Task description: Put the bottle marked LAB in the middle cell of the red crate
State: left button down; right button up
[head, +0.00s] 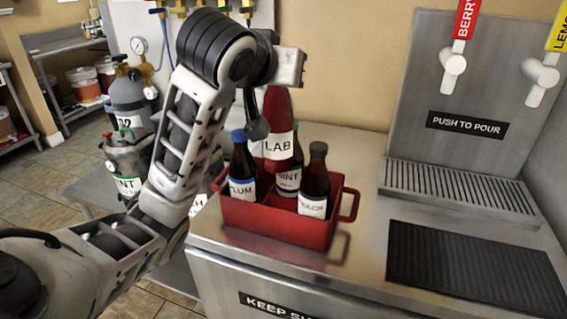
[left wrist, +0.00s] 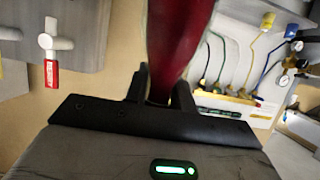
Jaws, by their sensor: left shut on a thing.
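The dark red bottle marked LAB (head: 278,142) is upright at the rear of the red crate (head: 275,227) in the head view. It stands higher than the crate's other bottles. In the left wrist view, the red bottle (left wrist: 178,40) sits between the two black fingers (left wrist: 160,88). My right gripper is not in view.
A drip tray (head: 460,190) and tap panel (head: 455,100) are to the right. The steel counter is clear between crate and dark mat (head: 470,268).

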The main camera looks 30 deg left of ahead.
aim_at(280, 150)
pick_arm(q)
notch_tip(280, 150, down, 9)
jog(key=shift+f+b, duration=0.1)
jog(key=shift+b, duration=0.7)
notch_tip(280, 150, down, 4)
jog(key=shift+f+b, duration=0.25)
jog(key=shift+b, duration=0.25)
jog(key=shift+f, duration=0.15)
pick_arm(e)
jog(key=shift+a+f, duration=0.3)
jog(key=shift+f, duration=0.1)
pick_arm(q)
jog(key=c, duration=1.6)
grip_release()
jog(key=shift+f, duration=0.15)
jog(key=o, duration=0.4)
jog(key=shift+o, duration=0.2)
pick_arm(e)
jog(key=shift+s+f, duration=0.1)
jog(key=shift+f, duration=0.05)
